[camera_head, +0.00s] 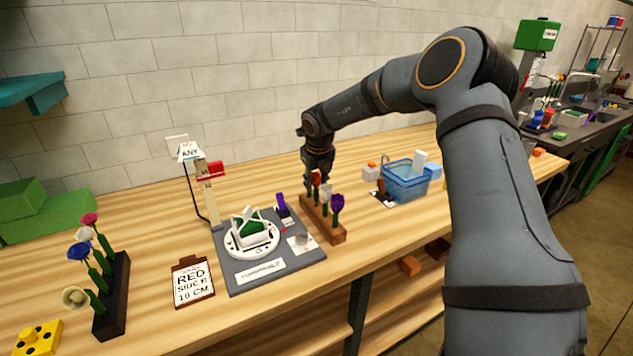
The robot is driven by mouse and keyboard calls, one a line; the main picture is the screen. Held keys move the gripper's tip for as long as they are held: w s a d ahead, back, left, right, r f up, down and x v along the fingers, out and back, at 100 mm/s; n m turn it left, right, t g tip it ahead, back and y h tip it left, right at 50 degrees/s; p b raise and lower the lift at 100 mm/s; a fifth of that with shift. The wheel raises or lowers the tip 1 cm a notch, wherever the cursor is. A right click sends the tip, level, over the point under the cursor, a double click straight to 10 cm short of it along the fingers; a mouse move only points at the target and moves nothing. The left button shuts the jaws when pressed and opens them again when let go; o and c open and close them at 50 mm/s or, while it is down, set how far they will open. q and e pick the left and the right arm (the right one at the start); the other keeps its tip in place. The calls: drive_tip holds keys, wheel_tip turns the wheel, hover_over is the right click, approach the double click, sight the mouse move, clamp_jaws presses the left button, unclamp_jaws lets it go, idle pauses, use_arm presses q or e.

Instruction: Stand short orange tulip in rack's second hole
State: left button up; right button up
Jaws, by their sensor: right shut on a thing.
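A brown wooden rack (334,236) stands on the bench near the middle, with flowers on green stems in a row along it. An orange-red tulip (316,180) shows at its far end, then a pale flower (326,190), then a purple tulip (337,202) at the near end. My right gripper (318,183) points down at the far end of this rack and is shut on the orange tulip, as far as I can tell. The flowers in front partly hide its fingertips, the lower stem and the holes. My left gripper is not in view.
A black rack (122,290) with several flowers stands at the left. A grey board (298,263) with a white round turntable (235,252) lies left of the brown rack. A sign (193,283) stands nearby. A blue basket (407,188) is right of the rack.

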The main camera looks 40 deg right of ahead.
sight(317, 173)
drive_tip(key=shift+f+b, duration=0.3)
idle(0.5)
idle(0.7)
drive_tip(key=o, duration=0.8)
drive_tip(key=shift+r, duration=0.1)
drive_tip(key=shift+p+v, duration=0.5)
drive_tip(key=shift+v, duration=2.7)
drive_tip(key=shift+o, duration=0.3)
drive_tip(key=o, duration=0.5)
